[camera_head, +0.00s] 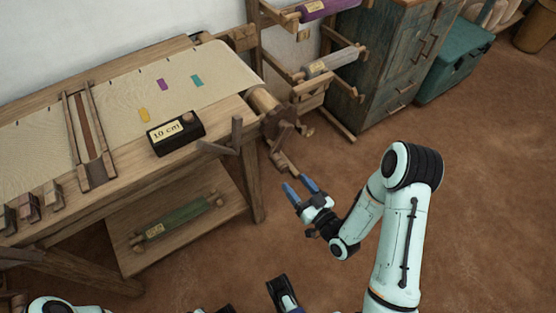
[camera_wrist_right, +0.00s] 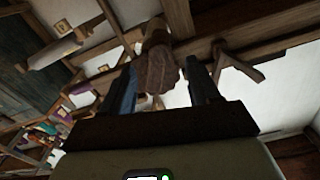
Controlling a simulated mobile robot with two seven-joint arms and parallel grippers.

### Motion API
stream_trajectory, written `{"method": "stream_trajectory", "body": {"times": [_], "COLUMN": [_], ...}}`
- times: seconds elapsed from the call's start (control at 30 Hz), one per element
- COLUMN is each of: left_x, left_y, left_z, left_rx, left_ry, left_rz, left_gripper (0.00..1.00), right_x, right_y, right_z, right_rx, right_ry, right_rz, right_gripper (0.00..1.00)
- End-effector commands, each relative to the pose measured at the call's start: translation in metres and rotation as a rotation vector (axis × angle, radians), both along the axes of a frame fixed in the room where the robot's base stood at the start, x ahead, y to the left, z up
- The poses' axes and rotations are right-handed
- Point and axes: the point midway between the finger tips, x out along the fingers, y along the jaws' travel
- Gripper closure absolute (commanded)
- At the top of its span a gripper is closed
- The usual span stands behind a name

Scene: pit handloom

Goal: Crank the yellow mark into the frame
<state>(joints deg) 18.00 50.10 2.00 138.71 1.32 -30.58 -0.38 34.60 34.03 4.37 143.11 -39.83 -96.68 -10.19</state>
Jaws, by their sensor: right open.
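The yellow mark (camera_head: 144,114) lies on the pale cloth (camera_head: 120,95), right of the wooden frame (camera_head: 74,130) that lies across the cloth. The yellow mark is outside that frame. A wooden crank (camera_head: 285,162) hangs at the right end of the cloth roller (camera_head: 262,99). My right gripper (camera_head: 301,185) is open just below and beside the crank's lower end. In the right wrist view a wooden knob-like end (camera_wrist_right: 157,70) shows between the open fingers; I cannot tell whether they touch it. A dark gripper part (camera_head: 283,292), probably my left, shows at the bottom edge, its fingers unclear.
Purple (camera_head: 162,85) and teal (camera_head: 197,80) marks lie farther right. A wooden bracket (camera_head: 235,140) juts near the crank. A rack (camera_head: 300,80) stands behind; the floor at right is clear.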

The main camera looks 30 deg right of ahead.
Motion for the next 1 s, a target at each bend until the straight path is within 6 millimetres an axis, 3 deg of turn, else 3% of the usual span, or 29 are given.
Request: {"method": "stream_trajectory", "body": {"times": [0.3,0.5,0.7,0.97,1.0], "left_x": [0.004,0.009,0.011,0.011,0.011], "left_y": [0.002,0.004,0.006,0.006,0.006], "left_z": [-0.004,-0.007,-0.009,-0.008,-0.008], "left_rx": [0.006,0.011,0.014,0.014,0.014], "left_ry": [-0.011,-0.022,-0.028,-0.03,-0.029], "left_rz": [0.005,0.009,0.012,0.012,0.012], "left_gripper": [1.0,1.0,1.0,1.0,1.0], "right_x": [0.068,0.099,0.113,0.114,0.114], "right_y": [0.006,0.008,0.009,0.009,0.009], "right_z": [0.0,0.0,0.0,0.0,0.0], "right_rx": [0.0,0.0,0.002,0.002,0.002], "right_ry": [-0.003,0.001,0.002,0.003,0.003], "right_rz": [0.001,0.0,0.0,0.0,0.0], "right_gripper": [0.39,0.39,0.39,0.39,0.46]}}
